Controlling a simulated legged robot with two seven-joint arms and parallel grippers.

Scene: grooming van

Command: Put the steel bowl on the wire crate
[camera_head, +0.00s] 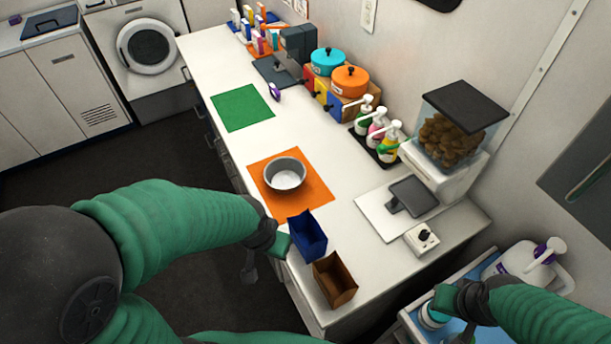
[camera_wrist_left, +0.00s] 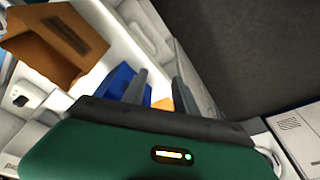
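The steel bowl (camera_head: 285,175) sits upright on the orange mat (camera_head: 315,185) on the white counter. I cannot make out a wire crate in either view. My left gripper (camera_head: 252,268) is at the counter's front edge, beside the blue bin and nearer me than the bowl, not touching the bowl. In the left wrist view its two fingers (camera_wrist_left: 161,88) stand apart with nothing held between them. My right gripper (camera_head: 455,300) is at the lower right, over the blue-topped cart, close to a white and teal container; its fingers are not clear.
A blue bin (camera_head: 307,236) and a brown box (camera_head: 334,280) stand at the counter's near end. A kibble dispenser (camera_head: 452,130), pump bottles (camera_head: 378,130) and pots (camera_head: 350,80) line the wall. A green mat (camera_head: 241,108) lies bare farther back. A jug (camera_head: 530,265) stands on the cart.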

